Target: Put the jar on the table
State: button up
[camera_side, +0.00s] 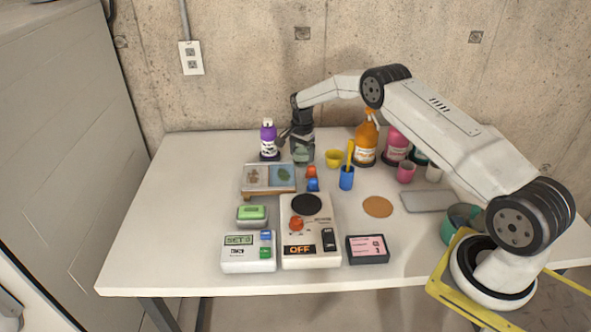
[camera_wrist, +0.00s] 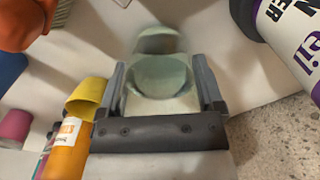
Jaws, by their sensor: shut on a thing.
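The jar (camera_wrist: 160,78) is pale grey-green and looks translucent. In the wrist view it sits between the two fingers of my gripper (camera_wrist: 163,90), which is shut on it. In the side view my gripper (camera_side: 302,140) points down near the back of the white table (camera_side: 180,185), and the jar (camera_side: 302,155) shows just under it. I cannot tell whether the jar's base touches the table or hangs a little above it.
A purple bottle (camera_side: 268,141) stands close on the left of my gripper. A yellow cup (camera_side: 334,157) and an orange spray bottle (camera_side: 366,140) stand to its right. The table's left side is clear.

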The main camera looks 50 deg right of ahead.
jog(key=o, duration=1.2)
jog(key=shift+r, duration=0.1)
notch_tip(320, 180, up, 12)
jog(key=shift+a+r, duration=0.1)
